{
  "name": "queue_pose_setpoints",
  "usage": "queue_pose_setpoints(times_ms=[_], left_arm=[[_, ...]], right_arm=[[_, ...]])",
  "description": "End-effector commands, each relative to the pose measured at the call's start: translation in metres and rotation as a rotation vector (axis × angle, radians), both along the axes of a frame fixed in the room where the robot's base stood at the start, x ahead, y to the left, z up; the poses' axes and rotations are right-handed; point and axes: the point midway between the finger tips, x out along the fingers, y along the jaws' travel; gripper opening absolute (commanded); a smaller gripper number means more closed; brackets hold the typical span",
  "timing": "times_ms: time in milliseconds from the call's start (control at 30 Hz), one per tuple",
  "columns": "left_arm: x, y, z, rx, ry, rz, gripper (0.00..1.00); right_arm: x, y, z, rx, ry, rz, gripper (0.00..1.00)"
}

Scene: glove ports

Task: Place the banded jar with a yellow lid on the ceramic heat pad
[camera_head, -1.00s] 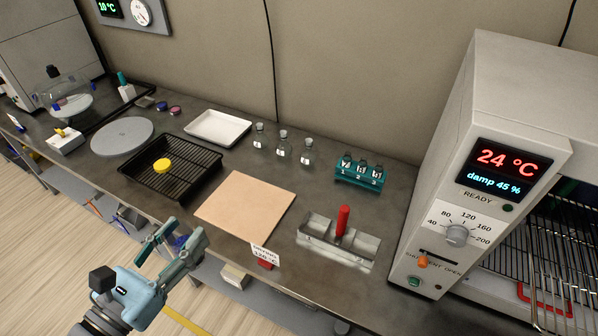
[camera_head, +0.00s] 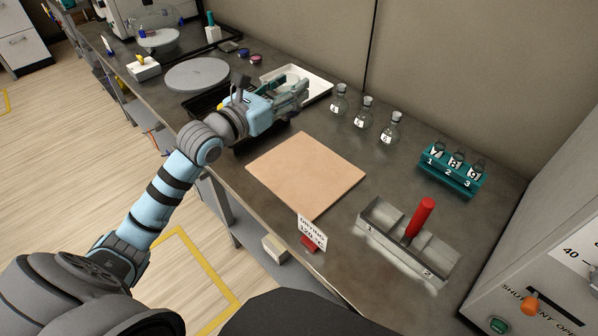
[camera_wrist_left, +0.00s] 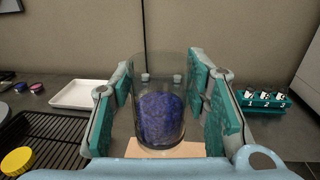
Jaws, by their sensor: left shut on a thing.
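My left gripper (camera_head: 294,94) is shut on a clear glass jar (camera_wrist_left: 160,105) with dark blue grainy contents. The jar stands upright between the teal finger pads in the left wrist view; I see no lid on it. The gripper hides it in the head view. The gripper is over the bench, between the black rack and the white tray. A yellow round lid (camera_wrist_left: 18,160) shows on the black rack (camera_wrist_left: 45,140); I cannot tell what is under it. The tan square pad (camera_head: 305,175), likely the ceramic heat pad, lies bare. My right gripper is not in view.
A white tray (camera_head: 318,88) and a grey disc (camera_head: 197,75) lie behind. Several stoppered flasks (camera_head: 363,113), a teal vial rack (camera_head: 450,178) and a metal holder with a red handle (camera_head: 420,218) stand right. A small sign (camera_head: 312,232) stands at the pad's front edge.

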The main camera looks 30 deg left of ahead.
Motion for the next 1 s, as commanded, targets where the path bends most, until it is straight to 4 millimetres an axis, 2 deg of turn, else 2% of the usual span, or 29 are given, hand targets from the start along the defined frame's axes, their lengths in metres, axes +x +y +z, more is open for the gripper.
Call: queue_pose_setpoints(times_ms=[200,333,533,700,967,1000], left_arm=[[-0.002,0.001,-0.089,-0.003,0.005,0.002,0.11],[-0.002,0.001,-0.129,-0.001,0.002,0.003,0.11],[-0.002,0.001,-0.153,0.0,0.001,0.003,0.11],[-0.002,0.001,-0.185,0.0,0.0,0.003,0.11],[-0.002,0.001,-0.182,0.002,0.001,0.002,0.11],[-0.002,0.001,-0.183,0.002,0.001,0.002,0.44]], right_arm=[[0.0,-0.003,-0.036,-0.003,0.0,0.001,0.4],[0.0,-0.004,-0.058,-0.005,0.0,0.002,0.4],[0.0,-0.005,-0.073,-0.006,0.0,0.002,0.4],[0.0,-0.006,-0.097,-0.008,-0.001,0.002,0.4],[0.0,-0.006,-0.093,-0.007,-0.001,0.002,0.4],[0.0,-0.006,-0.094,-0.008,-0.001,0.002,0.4]])
